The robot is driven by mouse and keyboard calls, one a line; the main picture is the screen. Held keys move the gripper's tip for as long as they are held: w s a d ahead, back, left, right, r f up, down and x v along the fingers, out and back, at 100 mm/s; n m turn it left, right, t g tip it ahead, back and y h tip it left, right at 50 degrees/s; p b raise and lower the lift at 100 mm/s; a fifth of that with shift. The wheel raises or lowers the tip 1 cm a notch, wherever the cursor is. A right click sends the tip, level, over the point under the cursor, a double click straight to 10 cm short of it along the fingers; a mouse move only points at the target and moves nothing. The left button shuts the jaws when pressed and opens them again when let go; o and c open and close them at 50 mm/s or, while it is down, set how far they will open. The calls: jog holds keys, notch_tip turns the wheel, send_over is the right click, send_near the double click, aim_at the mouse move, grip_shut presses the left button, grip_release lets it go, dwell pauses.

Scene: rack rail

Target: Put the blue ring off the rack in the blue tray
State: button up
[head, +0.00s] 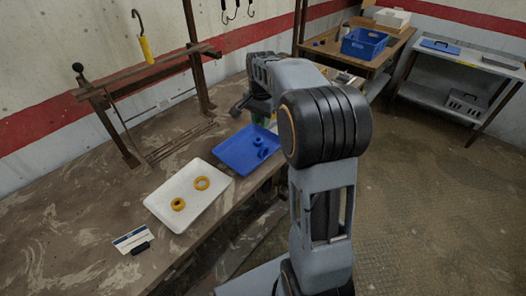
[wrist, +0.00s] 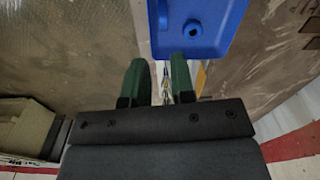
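The blue tray (head: 229,157) lies on the bench in the head view, and part of it shows at the top of the wrist view (wrist: 218,42). Two blue ring-like pieces lie in it, one farther back (head: 258,141) and one nearer (head: 263,153). In the wrist view one blue ring (wrist: 195,27) shows its hole; the other (wrist: 162,16) is only partly in view. The rack (head: 150,72) at left has a brown rail, and I see no blue ring on it. My gripper (wrist: 160,68) has its green fingers apart, nothing visible between them, beside the tray; my arm mostly hides it in the head view.
A white tray (head: 158,200) beside the blue one holds two yellow rings (head: 202,183) (head: 178,204). A card (head: 130,239) and a small black block (head: 140,248) lie in front. A blue crate (head: 364,43) stands on a back table.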

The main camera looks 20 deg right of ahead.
jog(key=w+d+f+m, duration=0.1)
jog(key=w+d, duration=0.1)
send_over(264, 146)
notch_tip(264, 146, down, 7)
jog(key=shift+a+f, duration=0.1)
jog(key=shift+a, duration=0.05)
jog(key=shift+s+f+p, duration=0.1)
jog(key=shift+f+p, duration=0.45)
jog(key=shift+f, duration=2.75)
grip_shut()
